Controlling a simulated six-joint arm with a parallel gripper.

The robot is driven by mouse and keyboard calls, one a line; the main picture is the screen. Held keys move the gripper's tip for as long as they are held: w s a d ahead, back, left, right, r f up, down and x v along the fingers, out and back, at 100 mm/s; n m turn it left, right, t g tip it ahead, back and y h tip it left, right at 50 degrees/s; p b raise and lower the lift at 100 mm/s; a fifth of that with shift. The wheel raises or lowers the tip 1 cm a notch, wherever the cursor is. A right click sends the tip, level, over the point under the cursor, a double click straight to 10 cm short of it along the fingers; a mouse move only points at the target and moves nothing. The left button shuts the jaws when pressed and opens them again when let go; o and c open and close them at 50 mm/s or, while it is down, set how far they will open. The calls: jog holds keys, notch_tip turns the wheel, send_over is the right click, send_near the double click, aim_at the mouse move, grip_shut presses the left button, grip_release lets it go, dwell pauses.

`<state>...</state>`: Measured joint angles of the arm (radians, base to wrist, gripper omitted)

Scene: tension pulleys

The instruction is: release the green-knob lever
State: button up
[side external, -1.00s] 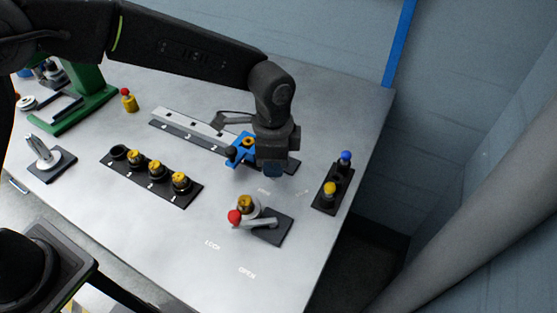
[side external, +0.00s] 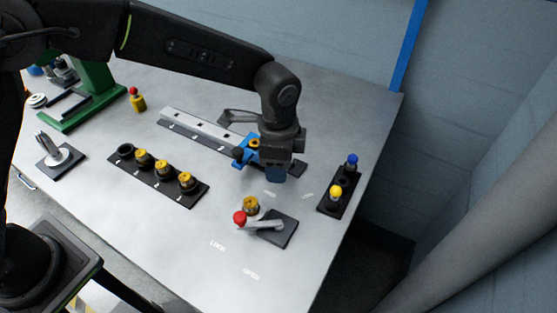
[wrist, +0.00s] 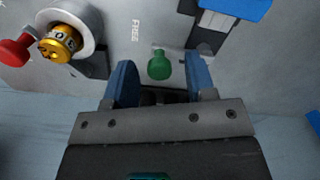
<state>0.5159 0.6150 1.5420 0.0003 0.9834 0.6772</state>
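The green knob (wrist: 160,65) shows in the wrist view, between the two blue fingertips of my gripper (wrist: 161,68). A gap shows on each side of the knob, so the fingers are open around or just above it; the exact depth is unclear. In the side external view my gripper (side external: 275,172) points down beside the blue block (side external: 245,154) on the rail, and the green knob is hidden there. The lever's arm is mostly hidden.
A red-knob lever (side external: 240,217) and a gold pulley (side external: 251,205) stand just in front of my gripper. A black holder (side external: 326,203) with yellow and blue knobs stands to the right. Another black holder (side external: 158,180) with several gold pulleys lies left.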

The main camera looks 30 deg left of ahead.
notch_tip(320, 180, up, 14)
dwell(0.6)
jog(key=shift+f, duration=0.15)
jog(key=s+a+r+n+t, duration=0.1)
jog(key=s+a+r+n, duration=0.25)
jog(key=a, duration=0.35)
jog(key=s+a+r+n+t, duration=0.2)
jog(key=s+a+r+n, duration=0.15)
jog(key=a, duration=0.45)
jog(key=s+a+f+n+t, duration=0.1)
jog(key=s+a+f+n, duration=0.1)
jog(key=s, duration=0.4)
jog(key=s+a+f+n+t, duration=0.1)
jog(key=s+a+f+n, duration=0.2)
jog(key=s+a, duration=0.3)
jog(key=shift+s+a+f+n+t, duration=0.3)
jog(key=shift+s+n, duration=0.15)
jog(key=shift+n, duration=0.35)
